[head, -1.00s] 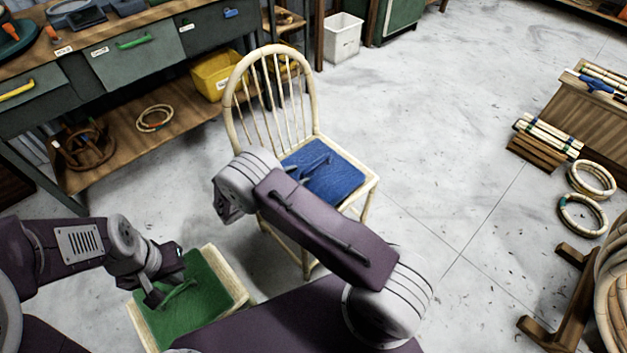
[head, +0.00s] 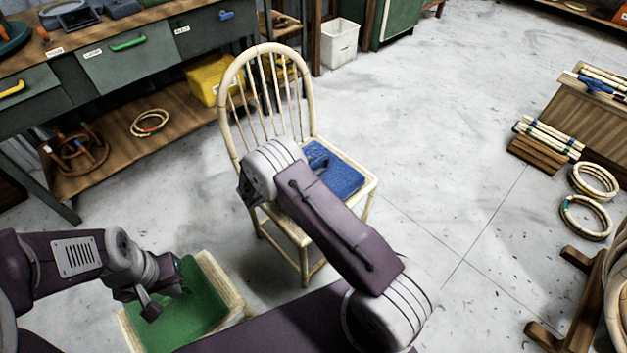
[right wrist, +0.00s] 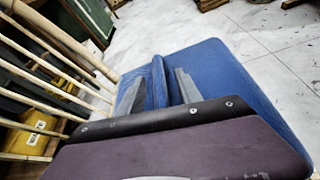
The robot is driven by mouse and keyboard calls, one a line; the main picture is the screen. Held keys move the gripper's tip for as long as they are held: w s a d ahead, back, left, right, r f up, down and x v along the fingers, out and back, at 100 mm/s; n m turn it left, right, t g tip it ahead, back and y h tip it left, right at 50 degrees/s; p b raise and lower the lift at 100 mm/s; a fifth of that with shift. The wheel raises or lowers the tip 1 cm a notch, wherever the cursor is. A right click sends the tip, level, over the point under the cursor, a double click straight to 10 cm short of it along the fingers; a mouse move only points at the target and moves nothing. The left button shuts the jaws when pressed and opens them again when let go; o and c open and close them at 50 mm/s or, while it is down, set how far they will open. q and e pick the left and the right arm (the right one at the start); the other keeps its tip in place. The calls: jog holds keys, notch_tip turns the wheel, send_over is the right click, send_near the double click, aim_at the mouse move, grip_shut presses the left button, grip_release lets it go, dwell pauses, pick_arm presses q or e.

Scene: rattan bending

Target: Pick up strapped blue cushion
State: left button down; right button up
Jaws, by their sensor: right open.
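The blue cushion (head: 345,179) lies on the pale rattan chair's seat. Its raised strap (head: 317,157) shows beside my right arm. In the right wrist view the cushion (right wrist: 225,75) fills the middle, and the strap (right wrist: 159,82) stands up between the two fingers of my open right gripper (right wrist: 158,78). I cannot tell whether the fingers touch it. My arm hides this gripper in the head view. My left gripper (head: 167,298) looks open, its fingers apart, over a green cushion (head: 185,325) in a pale frame; that cushion's strap is hidden.
The chair's spindled back (head: 224,108) rises close to my right arm; its spindles (right wrist: 50,90) are at the left in the wrist view. A workbench (head: 110,165) with drawers stands behind at left. Rattan rings (head: 585,217) lie at right. Floor right of the chair is clear.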

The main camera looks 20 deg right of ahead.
grip_shut()
dwell(1.3)
